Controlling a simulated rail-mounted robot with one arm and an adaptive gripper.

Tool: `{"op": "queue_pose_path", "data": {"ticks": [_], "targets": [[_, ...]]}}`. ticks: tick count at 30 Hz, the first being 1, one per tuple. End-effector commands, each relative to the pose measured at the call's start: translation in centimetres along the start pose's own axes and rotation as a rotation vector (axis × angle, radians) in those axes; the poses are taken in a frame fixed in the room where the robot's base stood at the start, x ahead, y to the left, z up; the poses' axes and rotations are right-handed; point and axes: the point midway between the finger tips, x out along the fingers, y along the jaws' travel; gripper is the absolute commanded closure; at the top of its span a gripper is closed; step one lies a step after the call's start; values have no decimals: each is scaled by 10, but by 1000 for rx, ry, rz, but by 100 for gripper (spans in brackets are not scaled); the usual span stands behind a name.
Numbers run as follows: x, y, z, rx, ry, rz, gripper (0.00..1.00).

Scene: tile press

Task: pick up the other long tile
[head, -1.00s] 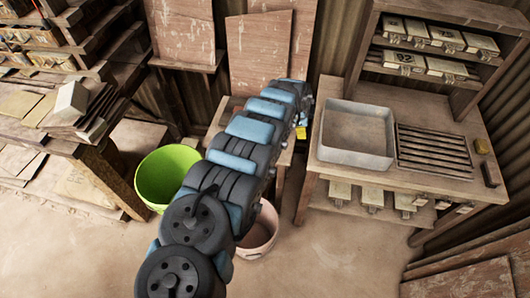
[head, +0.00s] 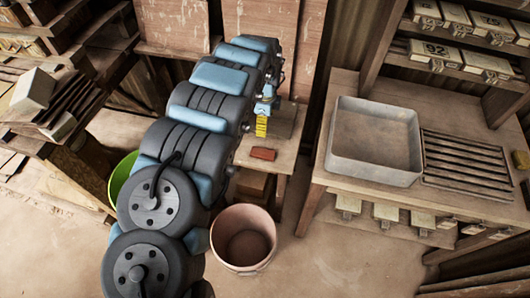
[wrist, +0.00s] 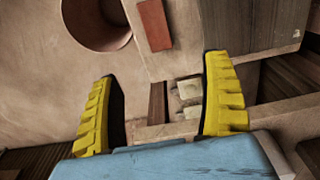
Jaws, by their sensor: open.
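A long reddish tile (head: 263,154) lies flat on the small wooden bench below my gripper in the head view. It also shows in the wrist view (wrist: 154,25), near the top, beyond the fingertips. My gripper (head: 262,122) is above the bench, with its yellow fingers pointing down. In the wrist view my gripper (wrist: 160,85) is open, its two yellow fingers wide apart with nothing held between them. The tile is apart from the fingers. My arm hides part of the bench in the head view.
A pinkish bucket (head: 243,238) stands on the floor in front of the bench (head: 285,150). A green bucket (head: 122,178) is partly behind my arm. To the right, a table holds a grey tray (head: 374,140) and a slatted rack (head: 467,165). Shelves with labelled boxes stand behind.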

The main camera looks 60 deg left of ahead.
Motion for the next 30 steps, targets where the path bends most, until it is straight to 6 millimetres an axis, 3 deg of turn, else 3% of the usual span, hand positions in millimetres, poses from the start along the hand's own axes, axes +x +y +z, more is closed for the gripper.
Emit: {"op": "queue_pose_path", "data": {"ticks": [30], "targets": [[111, 1, -1, 0, 2, 2, 20]]}}
